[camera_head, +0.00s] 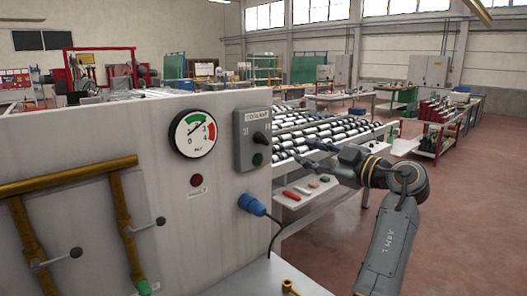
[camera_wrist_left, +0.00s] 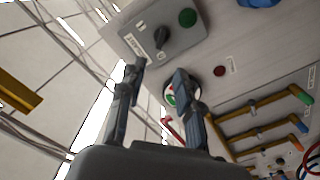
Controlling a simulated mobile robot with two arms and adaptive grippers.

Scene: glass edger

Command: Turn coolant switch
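The coolant switch is a grey box (camera_head: 250,125) with a label plate, on the right end of the white machine panel. Its black knob (camera_head: 261,138) sits above a green round button (camera_head: 257,159). In the left wrist view the box (camera_wrist_left: 148,22), the knob (camera_wrist_left: 161,38) and the green button (camera_wrist_left: 187,17) show beyond the fingertips. My left gripper (camera_head: 309,154) is to the right of the box, its fingers pointing toward it. In the left wrist view its two fingers (camera_wrist_left: 158,73) are apart and empty, short of the knob. My right gripper is not in view.
A pressure gauge (camera_head: 194,133), a red lamp (camera_head: 197,180) and a blue plug (camera_head: 250,204) with a cable are on the same panel. Brass pipes (camera_head: 70,177) with lever valves stick out at left. A roller conveyor (camera_head: 330,135) stands behind my left gripper.

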